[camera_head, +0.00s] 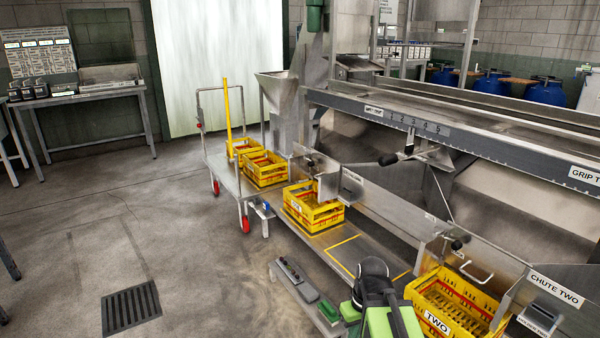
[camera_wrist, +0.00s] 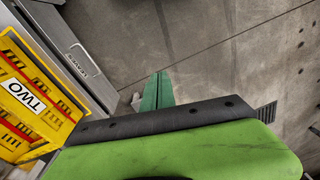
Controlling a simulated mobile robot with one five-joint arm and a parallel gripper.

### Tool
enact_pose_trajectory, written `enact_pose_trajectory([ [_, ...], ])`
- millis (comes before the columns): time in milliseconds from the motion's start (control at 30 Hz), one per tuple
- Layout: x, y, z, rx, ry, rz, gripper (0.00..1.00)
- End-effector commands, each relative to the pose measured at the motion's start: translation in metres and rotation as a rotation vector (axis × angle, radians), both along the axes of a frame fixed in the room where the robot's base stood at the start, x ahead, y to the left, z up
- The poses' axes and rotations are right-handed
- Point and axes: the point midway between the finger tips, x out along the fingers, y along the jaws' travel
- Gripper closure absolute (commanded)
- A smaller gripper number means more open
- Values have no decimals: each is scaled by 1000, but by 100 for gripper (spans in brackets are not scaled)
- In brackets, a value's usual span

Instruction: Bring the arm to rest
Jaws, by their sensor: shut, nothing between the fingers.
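My gripper (camera_wrist: 158,88) shows in the wrist view as two dark green fingers lying together, shut and empty. They point over bare concrete floor and touch nothing. In the head view my green and black arm (camera_head: 378,300) is folded low at the bottom centre, just left of the yellow crate marked TWO (camera_head: 432,322). That crate also shows at the left edge of the wrist view (camera_wrist: 28,97), to the left of the fingers. The fingers cannot be made out for certain in the head view.
A second yellow crate (camera_head: 313,222) stands on the low metal shelf under a chute. A trolley (camera_head: 222,176) with yellow crates is beyond it. The sizer (camera_head: 470,140) fills the right side. A floor drain (camera_head: 130,309) lies at left, amid open floor.

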Motion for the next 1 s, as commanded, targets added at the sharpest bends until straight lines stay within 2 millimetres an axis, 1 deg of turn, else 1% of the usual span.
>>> enact_pose_trajectory([
  [33, -5, -10, -1, -42, 6, -87, 100],
  [100, -5, -21, -1, -88, 12, -223, 100],
  [133, -4, -24, -1, -98, 13, -282, 100],
  [167, -4, -22, -1, -95, 17, -340, 100],
  [200, -4, -19, 16, -93, 17, -367, 100],
  [233, -4, -19, 29, -93, 17, -363, 100],
  [367, -4, -18, 66, -91, 18, -360, 100],
  [467, -4, -18, 98, -91, 17, -359, 100],
  [567, -4, -18, 137, -90, 18, -358, 100],
  [600, -4, -18, 155, -90, 18, -358, 100],
  [667, -4, -18, 185, -90, 18, -358, 100],
  [700, -4, -18, 205, -90, 18, -357, 100],
  [800, -4, -18, 250, -90, 18, -357, 100],
  [900, -4, -17, 283, -89, 18, -356, 100],
  [1000, -4, -17, 301, -89, 18, -356, 100],
])
